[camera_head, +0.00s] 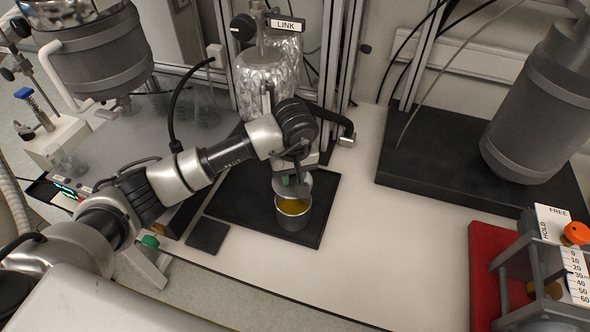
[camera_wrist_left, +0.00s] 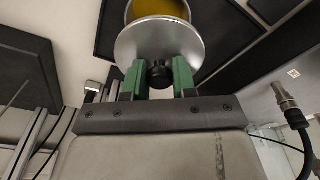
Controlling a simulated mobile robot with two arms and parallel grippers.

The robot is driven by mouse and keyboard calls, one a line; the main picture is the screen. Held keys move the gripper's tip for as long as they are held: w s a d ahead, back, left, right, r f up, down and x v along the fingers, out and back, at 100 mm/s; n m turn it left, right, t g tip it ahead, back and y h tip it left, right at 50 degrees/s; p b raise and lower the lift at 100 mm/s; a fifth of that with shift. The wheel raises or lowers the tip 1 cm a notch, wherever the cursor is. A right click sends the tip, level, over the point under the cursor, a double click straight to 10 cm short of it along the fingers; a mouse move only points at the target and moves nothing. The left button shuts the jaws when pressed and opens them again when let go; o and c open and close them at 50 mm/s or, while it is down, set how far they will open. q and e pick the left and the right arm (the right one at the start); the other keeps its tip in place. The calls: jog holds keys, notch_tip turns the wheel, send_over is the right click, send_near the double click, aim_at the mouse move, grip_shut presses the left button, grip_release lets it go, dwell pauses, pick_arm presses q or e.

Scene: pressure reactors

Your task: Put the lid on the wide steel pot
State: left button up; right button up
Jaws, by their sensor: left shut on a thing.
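The wide steel pot (camera_head: 291,221) stands open on a black mat, with yellow contents showing inside. My left gripper (camera_head: 292,183) is shut on the black knob of the round steel lid (camera_head: 303,182). The lid is over the pot's far side in the head view, and the yellow contents stay visible in front of it. In the left wrist view the lid (camera_wrist_left: 150,40) overlaps part of the pot (camera_wrist_left: 130,11), and the green fingers (camera_wrist_left: 159,76) grip the knob from both sides. Whether the lid touches the rim I cannot tell. My right gripper is not in view.
The black mat (camera_head: 245,205) lies on the white bench, with a small dark pad (camera_head: 208,235) to its left. A foil-wrapped vessel (camera_head: 270,75) stands behind my gripper. A grey cylinder (camera_head: 540,110) and a red-based device (camera_head: 485,260) are at right. The bench between is clear.

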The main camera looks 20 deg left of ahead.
pick_arm(q)
jog(key=shift+a+f, duration=0.15)
jog(key=shift+f, duration=0.4)
jog(key=f+b, duration=0.3)
jog(key=f, duration=0.1)
jog(key=shift+d+f, duration=0.15)
jog(key=shift+d, duration=0.05)
jog(key=shift+f+b, duration=0.45)
jog(key=shift+b, duration=0.05)
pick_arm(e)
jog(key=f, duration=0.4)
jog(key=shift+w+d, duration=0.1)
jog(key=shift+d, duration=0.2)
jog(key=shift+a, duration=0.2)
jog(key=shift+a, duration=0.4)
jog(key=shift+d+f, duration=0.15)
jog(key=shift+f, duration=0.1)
